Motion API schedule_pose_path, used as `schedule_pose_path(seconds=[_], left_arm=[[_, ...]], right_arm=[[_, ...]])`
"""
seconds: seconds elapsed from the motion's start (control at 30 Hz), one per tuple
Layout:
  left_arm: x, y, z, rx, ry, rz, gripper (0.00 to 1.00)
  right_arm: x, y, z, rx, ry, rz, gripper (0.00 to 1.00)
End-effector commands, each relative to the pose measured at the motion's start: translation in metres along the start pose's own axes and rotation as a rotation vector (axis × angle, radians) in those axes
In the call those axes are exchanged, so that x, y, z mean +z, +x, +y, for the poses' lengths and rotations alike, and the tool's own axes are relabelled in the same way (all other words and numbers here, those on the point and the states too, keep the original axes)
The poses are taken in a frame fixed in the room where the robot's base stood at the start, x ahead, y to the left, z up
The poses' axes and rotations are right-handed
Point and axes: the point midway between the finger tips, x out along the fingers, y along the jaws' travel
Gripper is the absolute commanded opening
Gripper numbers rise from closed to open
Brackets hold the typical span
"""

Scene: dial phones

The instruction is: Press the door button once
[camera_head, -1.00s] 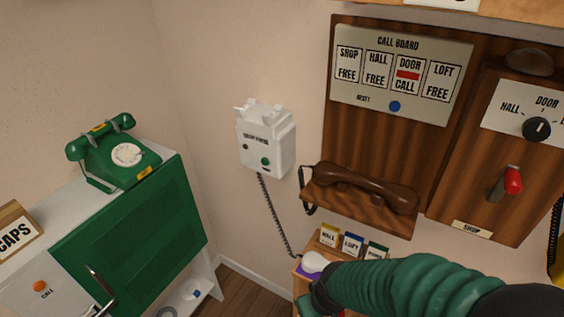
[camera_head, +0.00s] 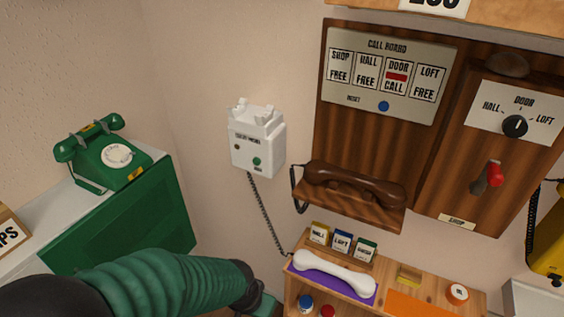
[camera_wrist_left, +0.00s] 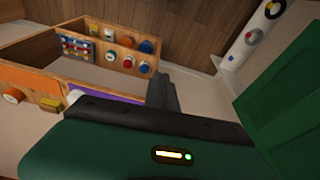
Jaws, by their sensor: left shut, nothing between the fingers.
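The white wall unit (camera_head: 257,140) hangs on the wall left of the wooden call board, its top cradle empty. A green button (camera_head: 257,161) is on its front at the lower right; the small lettering is too blurred to read. Its white handset (camera_head: 333,271) lies on a purple mat (camera_head: 358,291) on the wooden shelf. My left gripper (camera_head: 262,303) is at the bottom edge, below the wall unit and left of the shelf, partly cut off. In the left wrist view its dark fingers (camera_wrist_left: 163,92) are shut and empty. My right gripper is out of view.
The call board (camera_head: 388,75) shows DOOR with a red bar and CALL, and has a blue button. A brown handset (camera_head: 355,187) rests below it. A green dial phone (camera_head: 105,155) stands on the left cabinet (camera_head: 120,230). The coiled cord (camera_head: 265,215) hangs below the wall unit.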

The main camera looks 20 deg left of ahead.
Motion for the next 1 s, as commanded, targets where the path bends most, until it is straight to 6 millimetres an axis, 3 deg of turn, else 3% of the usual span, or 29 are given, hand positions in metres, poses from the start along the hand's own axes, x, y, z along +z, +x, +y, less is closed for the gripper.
schedule_pose_path(seconds=[0.17,0.23,0.33,0.47,0.57,0.63,0.73,0.8,0.9,1.0], left_arm=[[0.0,0.0,0.0,0.0,0.001,0.0,0.0],[-0.002,0.0,0.002,0.0,-0.011,0.008,0.0],[-0.021,0.005,0.003,0.011,-0.116,0.077,0.0],[-0.085,0.015,-0.003,0.074,-0.491,0.308,0.0],[-0.15,0.009,-0.025,0.196,-0.916,0.576,0.0],[-0.189,-0.005,-0.051,0.327,-1.226,0.788,0.0],[-0.222,-0.038,-0.095,0.583,-1.601,1.102,0.0],[-0.228,-0.064,-0.121,0.782,-1.767,1.295,0.0],[-0.223,-0.094,-0.146,1.034,-1.88,1.499,0.0],[-0.217,-0.113,-0.156,1.196,-1.904,1.606,0.0]], right_arm=[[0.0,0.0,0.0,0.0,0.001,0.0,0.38],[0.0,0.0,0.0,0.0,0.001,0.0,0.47],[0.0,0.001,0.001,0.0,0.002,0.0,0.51],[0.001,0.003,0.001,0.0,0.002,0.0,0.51],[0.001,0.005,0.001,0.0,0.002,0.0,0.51],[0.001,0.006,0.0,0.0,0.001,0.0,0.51],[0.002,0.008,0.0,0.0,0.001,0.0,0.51],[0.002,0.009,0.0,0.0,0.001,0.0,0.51],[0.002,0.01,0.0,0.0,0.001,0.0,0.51],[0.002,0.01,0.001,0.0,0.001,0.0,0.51]])
